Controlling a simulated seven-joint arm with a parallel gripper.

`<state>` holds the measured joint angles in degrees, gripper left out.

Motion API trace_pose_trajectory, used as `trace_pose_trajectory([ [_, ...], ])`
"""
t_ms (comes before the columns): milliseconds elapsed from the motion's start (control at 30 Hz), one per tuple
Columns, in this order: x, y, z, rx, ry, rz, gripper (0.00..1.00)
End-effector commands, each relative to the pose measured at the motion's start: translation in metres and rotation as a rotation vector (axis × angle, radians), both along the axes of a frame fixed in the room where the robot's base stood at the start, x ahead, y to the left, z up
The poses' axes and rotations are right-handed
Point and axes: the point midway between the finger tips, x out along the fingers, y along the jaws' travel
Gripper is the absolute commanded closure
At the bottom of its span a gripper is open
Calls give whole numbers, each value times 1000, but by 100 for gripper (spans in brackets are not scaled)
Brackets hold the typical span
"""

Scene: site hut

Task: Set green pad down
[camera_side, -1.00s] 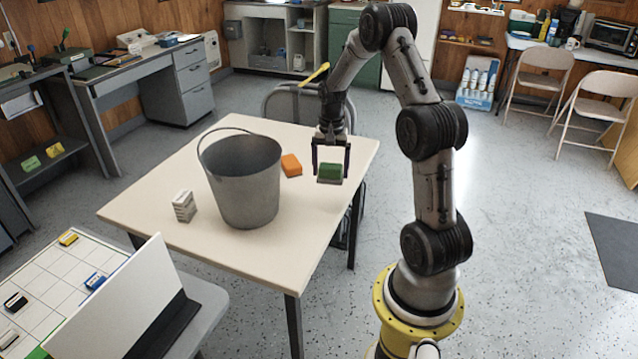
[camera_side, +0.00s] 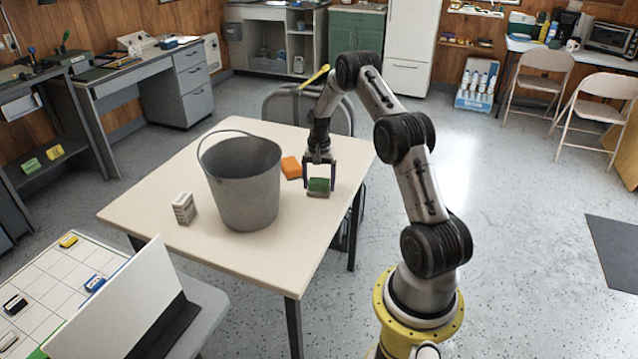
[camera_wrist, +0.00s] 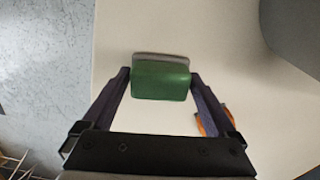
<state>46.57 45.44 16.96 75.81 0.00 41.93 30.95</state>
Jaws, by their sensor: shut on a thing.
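The green pad (camera_side: 319,185) is a small block with a grey layer on one side. It is between the fingers of my gripper (camera_side: 319,186), which is shut on it. In the wrist view the green pad (camera_wrist: 161,81) sits between the two fingertips (camera_wrist: 160,78), grey edge away from the palm. The pad is over the right part of the cream table (camera_side: 275,245). I cannot tell whether its underside touches the tabletop.
A grey metal bucket (camera_side: 245,185) stands on the table, left of my gripper. An orange block (camera_side: 291,168) lies between them, close to the gripper. A pale stacked block (camera_side: 184,208) is left of the bucket. The front right of the tabletop is clear.

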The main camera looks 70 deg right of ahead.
Motion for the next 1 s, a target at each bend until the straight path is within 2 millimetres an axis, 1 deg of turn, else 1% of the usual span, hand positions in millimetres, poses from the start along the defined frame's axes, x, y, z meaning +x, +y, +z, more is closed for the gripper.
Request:
trace_pose_trajectory([
  [267,1,-1,-2,-2,-3,0,62],
  [433,0,0,-7,-2,-1,0,62],
  [467,0,0,-7,-2,-1,0,4],
  [500,0,0,-6,-2,-2,0,0],
  [833,0,0,-6,-2,-3,0,0],
  [967,1,-1,12,-4,-4,0,0],
  [1000,1,-1,20,-5,-5,0,0],
])
